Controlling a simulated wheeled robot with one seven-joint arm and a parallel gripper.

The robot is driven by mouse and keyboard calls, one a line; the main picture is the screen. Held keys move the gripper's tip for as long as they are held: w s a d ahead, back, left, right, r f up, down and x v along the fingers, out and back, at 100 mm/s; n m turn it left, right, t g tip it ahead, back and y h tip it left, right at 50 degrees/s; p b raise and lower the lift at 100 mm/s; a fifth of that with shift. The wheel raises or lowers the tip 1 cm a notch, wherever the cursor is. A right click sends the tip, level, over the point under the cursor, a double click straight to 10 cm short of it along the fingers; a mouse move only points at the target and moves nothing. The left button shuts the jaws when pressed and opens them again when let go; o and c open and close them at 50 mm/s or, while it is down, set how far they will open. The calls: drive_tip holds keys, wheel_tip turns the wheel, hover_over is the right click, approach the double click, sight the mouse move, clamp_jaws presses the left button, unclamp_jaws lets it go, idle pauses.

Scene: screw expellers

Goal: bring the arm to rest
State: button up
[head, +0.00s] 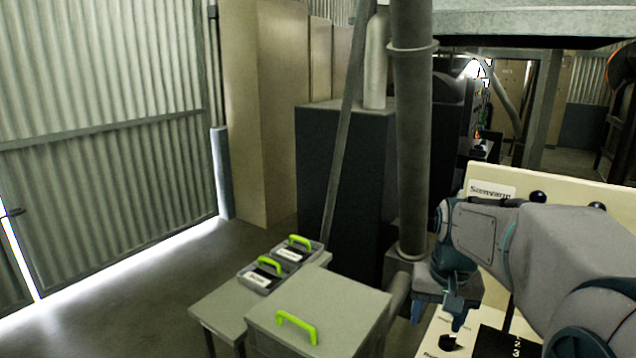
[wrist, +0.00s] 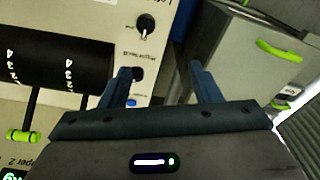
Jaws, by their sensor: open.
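My gripper (head: 435,308) is at the lower right of the head view, at the end of my grey arm, beside a cream control panel (head: 440,335). In the wrist view my gripper (wrist: 160,72) has its two dark fingers apart, with nothing between them. Beyond the fingers lie the edge of the panel with a black knob (wrist: 146,25) and a gap to a grey box. I cannot tell whether a finger touches the panel.
A grey box with a green handle (head: 297,325) stands left of my gripper. Two small cases with green handles (head: 268,264) sit on a low table (head: 215,308). A vertical pipe (head: 411,130) rises behind my gripper. Open floor (head: 130,290) lies at left.

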drive_tip(key=s+a+f+n, duration=0.1)
drive_tip(key=s+a+f, duration=0.1)
drive_tip(key=s, duration=0.5)
drive_tip(key=s+a+f+n+t, duration=0.1)
drive_tip(key=s+a+f+n, duration=0.1)
drive_tip(key=s+a, duration=0.2)
drive_tip(key=shift+s+a+t, duration=0.3)
drive_tip(key=shift+s+a, duration=0.05)
drive_tip(key=shift+s, duration=1.5)
